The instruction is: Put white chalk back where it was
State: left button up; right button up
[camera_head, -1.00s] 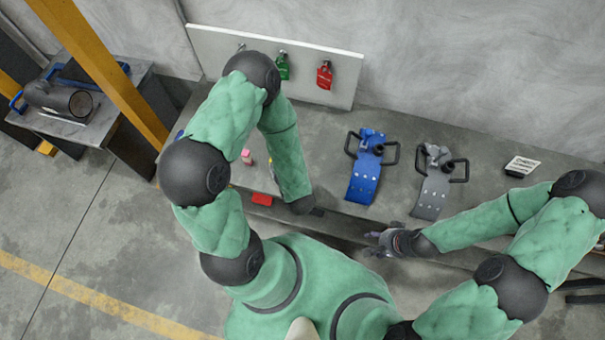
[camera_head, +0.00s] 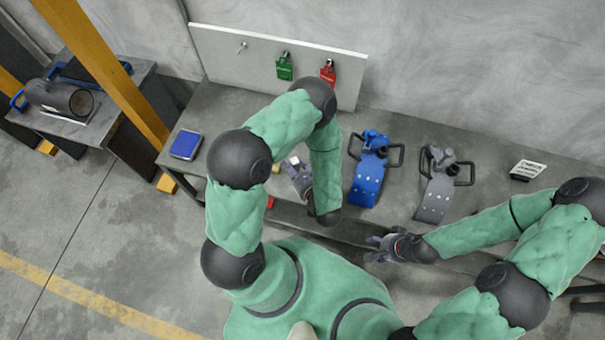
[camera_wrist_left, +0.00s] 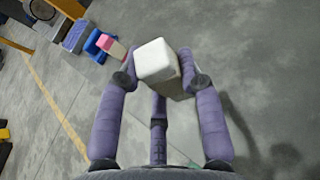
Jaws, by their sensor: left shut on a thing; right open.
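The white chalk (camera_wrist_left: 156,62) is a pale block held between the purple fingers of my left gripper (camera_wrist_left: 160,75), up off the floor in the left wrist view. In the head view, the left gripper (camera_head: 298,172) is over the bench's front part, left of the blue bracket, with the white chalk (camera_head: 294,161) at its tips. A pink-tipped piece (camera_wrist_left: 111,45) stands beside a blue object (camera_wrist_left: 97,42) in the wrist view. My right gripper (camera_head: 380,246) is open and empty at the bench's front edge.
A blue bracket (camera_head: 364,184) and grey bracket (camera_head: 435,196) lie on the bench (camera_head: 400,125). A blue-topped box (camera_head: 186,145) is at its left end. A white board (camera_head: 225,60) holds green (camera_head: 284,68) and red (camera_head: 328,72) padlocks. My left arm hides some bench.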

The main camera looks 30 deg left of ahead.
pick_arm(q)
jog(key=f, duration=0.1)
jog(key=w+d+f, duration=0.1)
jog(key=w+f+b, duration=0.1)
jog(key=shift+d+f, duration=0.2)
jog(key=shift+d, duration=0.2)
jog(key=shift+w+d+f+b, duration=0.15)
jog(key=shift+f+b, duration=0.85)
jog(key=shift+f, duration=0.6)
jog(key=shift+f, duration=0.1)
jog(key=shift+f, duration=0.1)
jog(key=o, duration=1.2)
jog(key=shift+c, duration=0.2)
